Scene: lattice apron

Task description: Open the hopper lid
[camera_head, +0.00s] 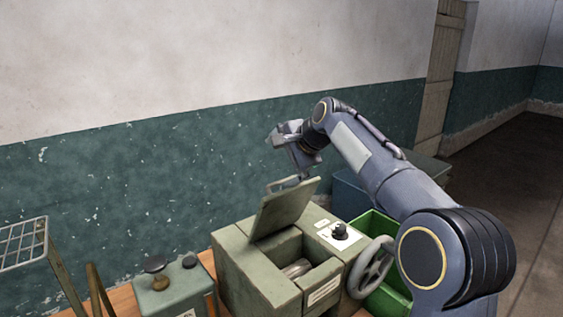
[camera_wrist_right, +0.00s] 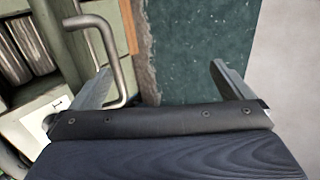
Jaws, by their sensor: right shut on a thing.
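The hopper lid (camera_head: 287,207) is a grey-green panel. It stands tilted up on the green machine box (camera_head: 240,268), and the hopper opening below it is uncovered, with a metal roller (camera_head: 297,268) inside. The lid's bent metal handle (camera_head: 281,184) is at its upper edge. In the right wrist view the handle (camera_wrist_right: 118,60) lies beside the left finger; the exact contact is hard to see. My left gripper is not in view.
A black knob (camera_head: 340,231) and a grey handwheel (camera_head: 371,268) are on the machine's right side. A green crate (camera_head: 368,222) stands behind the wheel. A smaller green box (camera_head: 175,290) with knobs and a wire rack (camera_head: 22,243) are at the left. The wall is behind.

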